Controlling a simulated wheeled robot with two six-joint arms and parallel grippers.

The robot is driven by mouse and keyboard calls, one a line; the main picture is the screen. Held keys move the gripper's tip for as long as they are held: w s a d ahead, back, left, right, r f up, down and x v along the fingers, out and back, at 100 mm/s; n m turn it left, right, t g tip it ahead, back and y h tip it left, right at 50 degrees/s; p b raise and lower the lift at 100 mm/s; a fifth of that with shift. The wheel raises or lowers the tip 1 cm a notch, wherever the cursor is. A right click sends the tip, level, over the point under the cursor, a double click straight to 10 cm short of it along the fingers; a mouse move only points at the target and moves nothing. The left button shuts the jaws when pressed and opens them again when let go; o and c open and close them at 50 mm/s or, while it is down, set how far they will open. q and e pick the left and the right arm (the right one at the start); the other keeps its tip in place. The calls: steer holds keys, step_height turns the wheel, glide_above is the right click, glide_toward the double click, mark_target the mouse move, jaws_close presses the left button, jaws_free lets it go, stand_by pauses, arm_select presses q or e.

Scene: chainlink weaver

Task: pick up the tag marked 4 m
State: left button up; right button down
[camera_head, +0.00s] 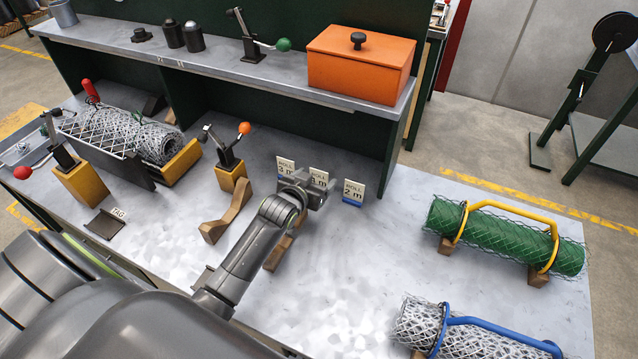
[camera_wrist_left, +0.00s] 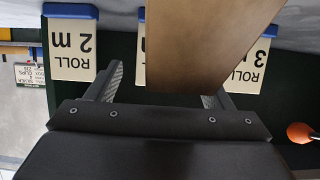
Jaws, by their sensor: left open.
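Three white ROLL tags stand in blue holders in a row at the back of the bench. The left one reads 3 m (camera_head: 286,166) and the right one 2 m (camera_head: 353,190). The middle tag (camera_head: 319,178) is partly behind my left gripper (camera_head: 312,190), so its number is not clear. My left gripper is open and empty, just in front of the row. In the left wrist view, upside down, its fingers (camera_wrist_left: 160,92) point toward the tags. There the middle tag (camera_wrist_left: 141,50) is mostly hidden behind a brown wooden piece (camera_wrist_left: 205,40).
A wooden stand (camera_head: 225,215) and another under my arm (camera_head: 280,250) are near. A clamp with an orange knob (camera_head: 232,165) stands left. A green mesh roll (camera_head: 500,240) and a grey one (camera_head: 425,325) lie right. The shelf with an orange box (camera_head: 355,70) rises behind.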

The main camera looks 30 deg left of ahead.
arm_select(q)
steer(key=shift+w+f, duration=0.3)
steer(key=shift+w, duration=0.35)
steer(key=c, duration=1)
